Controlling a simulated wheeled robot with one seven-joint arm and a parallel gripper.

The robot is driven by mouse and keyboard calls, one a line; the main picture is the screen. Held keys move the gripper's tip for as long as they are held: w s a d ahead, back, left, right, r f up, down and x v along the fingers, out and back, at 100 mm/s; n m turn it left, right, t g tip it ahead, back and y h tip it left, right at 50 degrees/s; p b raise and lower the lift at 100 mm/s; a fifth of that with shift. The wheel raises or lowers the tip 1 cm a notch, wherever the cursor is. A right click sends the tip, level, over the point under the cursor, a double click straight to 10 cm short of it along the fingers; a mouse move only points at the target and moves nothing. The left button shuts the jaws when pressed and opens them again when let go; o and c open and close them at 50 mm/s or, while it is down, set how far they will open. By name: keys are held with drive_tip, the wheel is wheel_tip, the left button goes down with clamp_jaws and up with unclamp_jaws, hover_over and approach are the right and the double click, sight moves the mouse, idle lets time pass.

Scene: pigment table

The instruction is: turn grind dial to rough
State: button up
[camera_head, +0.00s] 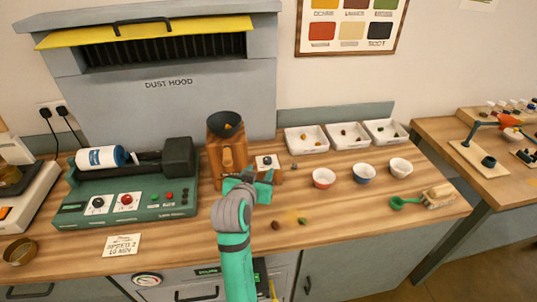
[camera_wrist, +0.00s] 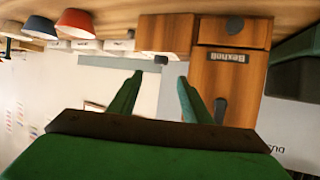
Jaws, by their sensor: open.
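The wooden grinder (camera_head: 228,152) with a dark hopper stands at the middle of the table. A small wooden block beside its right side carries a white plate with a dark dial (camera_head: 267,161). My gripper (camera_head: 256,178) is open and empty, just in front of the block and grinder. In the wrist view, which is upside down, the grinder (camera_wrist: 226,75) and the plain front of the block (camera_wrist: 165,33) lie beyond my open fingers (camera_wrist: 159,78). The dial's face and setting marks cannot be made out there. In the head view the dial's setting is too small to read.
A green roller machine (camera_head: 125,205) stands left of the grinder. Three small bowls, the nearest red (camera_head: 323,178), stand to the right, with white trays (camera_head: 307,140) behind. The front middle of the table is mostly clear.

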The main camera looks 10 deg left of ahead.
sight(267, 160)
drive_tip(key=x, duration=1)
drive_tip(key=shift+w+f, duration=0.1)
drive_tip(key=shift+f, duration=0.05)
drive_tip(key=c, duration=1)
